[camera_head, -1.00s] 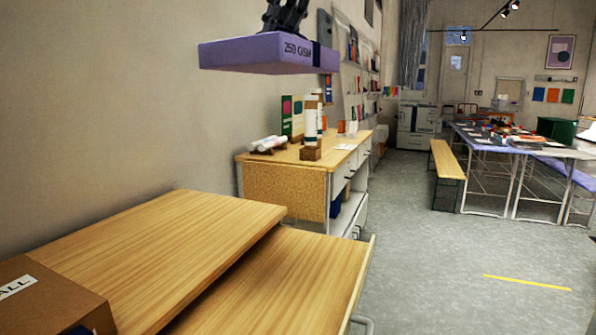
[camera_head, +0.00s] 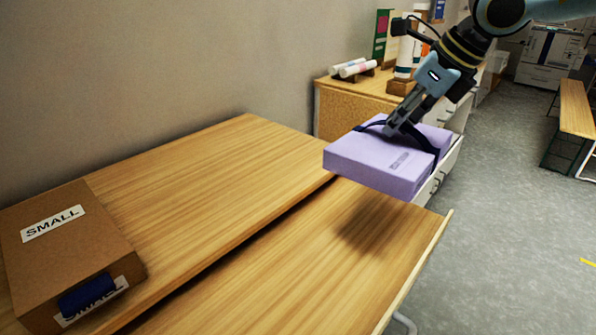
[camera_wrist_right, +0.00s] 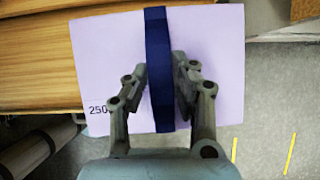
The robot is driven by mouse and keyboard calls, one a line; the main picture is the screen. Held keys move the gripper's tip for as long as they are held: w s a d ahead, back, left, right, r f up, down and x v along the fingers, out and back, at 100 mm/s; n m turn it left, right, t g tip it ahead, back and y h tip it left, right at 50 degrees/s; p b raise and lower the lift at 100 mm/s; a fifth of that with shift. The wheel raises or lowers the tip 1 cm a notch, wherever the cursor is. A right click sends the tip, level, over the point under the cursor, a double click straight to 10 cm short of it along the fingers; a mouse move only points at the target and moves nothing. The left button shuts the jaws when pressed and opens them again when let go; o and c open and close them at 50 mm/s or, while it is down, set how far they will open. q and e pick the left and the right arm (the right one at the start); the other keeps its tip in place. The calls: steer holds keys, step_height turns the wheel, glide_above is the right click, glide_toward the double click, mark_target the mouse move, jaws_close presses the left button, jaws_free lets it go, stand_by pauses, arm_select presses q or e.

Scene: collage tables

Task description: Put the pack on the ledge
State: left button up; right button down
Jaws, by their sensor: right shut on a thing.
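The pack (camera_head: 372,164) is a flat lilac block with a dark blue band around it. My right gripper (camera_head: 392,130) is shut on the band at the pack's top and holds the pack in the air, above the right end of the lower wooden surface, where a shadow falls. In the right wrist view the fingers (camera_wrist_right: 172,82) close on the band (camera_wrist_right: 158,30) across the middle of the pack (camera_wrist_right: 215,55). The raised wooden ledge (camera_head: 215,165) runs along the wall, a step above the lower wooden surface (camera_head: 310,245). My left gripper is out of view.
A brown box labelled SMALL (camera_head: 65,250) stands on the ledge's near left end. The rest of the ledge is bare. Behind, a cabinet (camera_head: 350,105) carries rolls and upright boxes. A bench (camera_head: 577,110) stands on the floor at the right.

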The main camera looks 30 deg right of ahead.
mark_target(410, 187)
steer(key=s+a+f+p, duration=0.3)
steer(key=s+a+f, duration=0.45)
steer(key=s, duration=0.45)
steer(key=shift+w+d+f+b, duration=0.45)
steer(key=shift+w+f+b, duration=1.4)
steer(key=shift+b, duration=1.15)
steer(key=shift+w+d+f+b, duration=0.45)
steer(key=shift+w+f+b, duration=1.4)
steer(key=shift+b, duration=1.1)
steer(key=shift+w+d+f+b, duration=0.45)
steer(key=shift+w+f+b, duration=1.4)
steer(key=shift+b, duration=1.15)
steer(key=c, duration=1.1)
jaws_free()
steer(key=shift+s+f, duration=0.1)
steer(key=shift+s, duration=0.05)
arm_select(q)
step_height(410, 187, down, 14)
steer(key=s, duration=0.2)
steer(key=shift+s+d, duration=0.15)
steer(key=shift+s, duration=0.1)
